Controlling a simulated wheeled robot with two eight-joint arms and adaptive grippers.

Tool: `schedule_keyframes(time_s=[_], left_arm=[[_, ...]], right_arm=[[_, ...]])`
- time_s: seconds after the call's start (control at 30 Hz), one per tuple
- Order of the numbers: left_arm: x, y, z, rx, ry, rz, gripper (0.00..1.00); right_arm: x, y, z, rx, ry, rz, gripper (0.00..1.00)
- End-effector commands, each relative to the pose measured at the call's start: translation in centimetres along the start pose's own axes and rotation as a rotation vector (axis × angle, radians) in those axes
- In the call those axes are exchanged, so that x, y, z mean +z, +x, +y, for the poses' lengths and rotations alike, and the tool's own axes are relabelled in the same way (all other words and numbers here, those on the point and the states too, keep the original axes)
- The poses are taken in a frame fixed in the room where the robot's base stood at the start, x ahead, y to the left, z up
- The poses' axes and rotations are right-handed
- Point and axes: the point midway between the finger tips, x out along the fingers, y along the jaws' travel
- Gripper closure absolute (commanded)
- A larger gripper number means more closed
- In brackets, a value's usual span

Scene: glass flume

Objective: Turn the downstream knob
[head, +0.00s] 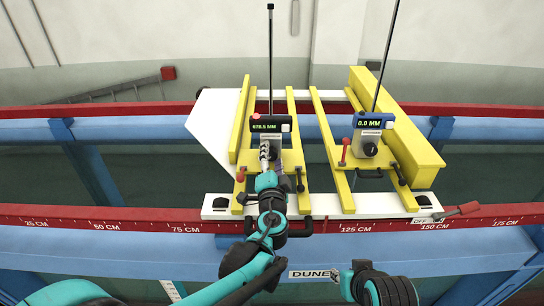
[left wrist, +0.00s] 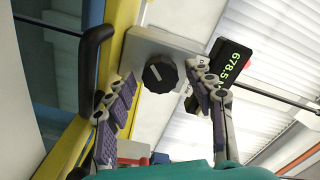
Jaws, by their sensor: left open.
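Two point gauges stand on the yellow-railed carriage. The left gauge display (head: 270,126) reads 678.5 MM and the right one (head: 374,122) reads 0.0 MM. I cannot read which is downstream. My left gripper (head: 272,160) is at the left gauge and hides most of its front. In the left wrist view, this gauge's round black knob (left wrist: 160,74) with a white pointer line shows between the open fingers (left wrist: 163,92), apparently touching neither. The right gauge's black knob (head: 370,149) is free. My right gripper (head: 351,272) is low at front centre, its jaws unclear.
A red-handled lever (head: 343,152) and black clamp handles stand near the gauges. A black bar handle (left wrist: 92,60) is beside the left finger in the left wrist view. The red front rail (head: 100,218) carries a centimetre scale. Tall thin rods rise from both gauges.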

Motion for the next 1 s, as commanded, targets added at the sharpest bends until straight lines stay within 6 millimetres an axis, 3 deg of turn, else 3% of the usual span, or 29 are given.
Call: schedule_keyframes(time_s=[0.2,0.4,0.93,0.97,1.0], left_arm=[[0.01,0.0,0.03,0.0,0.0,0.0,0.46],[0.0,0.0,0.03,0.0,0.0,0.0,0.96],[-0.02,-0.02,0.03,0.0,0.034,0.0,0.96],[-0.02,-0.02,0.03,0.0,0.034,0.0,0.65],[-0.02,-0.02,0.03,0.0,0.034,0.0,0.54]], right_arm=[[0.02,0.02,0.0,0.0,0.0,0.0,0.7],[0.02,0.02,0.0,0.0,0.0,0.0,0.7],[0.55,0.76,0.0,0.0,0.0,0.0,0.7],[0.55,0.76,0.0,0.0,0.0,0.0,0.7],[0.55,0.76,0.0,0.0,0.0,0.0,0.7]])
